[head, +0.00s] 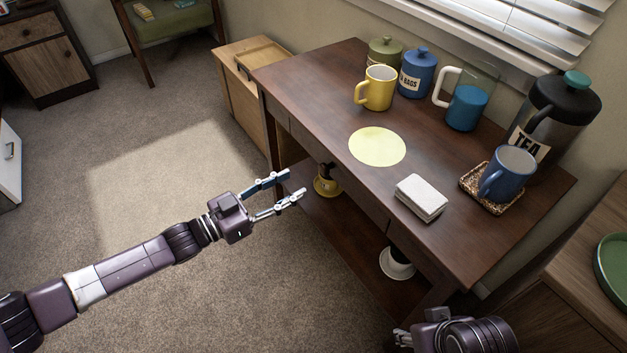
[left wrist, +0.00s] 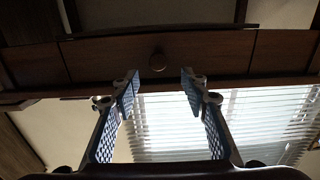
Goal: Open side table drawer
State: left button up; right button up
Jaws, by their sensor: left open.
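The dark brown side table (head: 325,95) stands along the wall under the window in the head view. Its drawer front (left wrist: 205,52) spans the left wrist view and looks closed, with a round knob (left wrist: 157,62) near its middle. My left gripper (head: 295,184) is open and empty, in front of the table's long side. In the left wrist view the fingertips (left wrist: 159,83) are spread, with the knob lined up between them, apart from it. In the head view the knob cannot be made out. My right gripper (head: 402,338) shows only partly at the bottom edge.
On the tabletop are a yellow mug (head: 377,90), a blue mug (head: 508,172) on a coaster, a white stack (head: 421,198), a yellow round mat (head: 377,146) and several canisters. Two cups sit on the lower shelf. The carpet (head: 170,170) at left is clear.

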aim_at(321, 170)
pick_arm(q)
jog(key=b+x, duration=0.1)
jog(key=x, duration=0.7)
jog(key=shift+s+d+r, duration=0.1)
jog(key=shift+s+r, duration=0.05)
jog(key=shift+s, duration=0.05)
jog(key=shift+c, duration=0.6)
grip_shut()
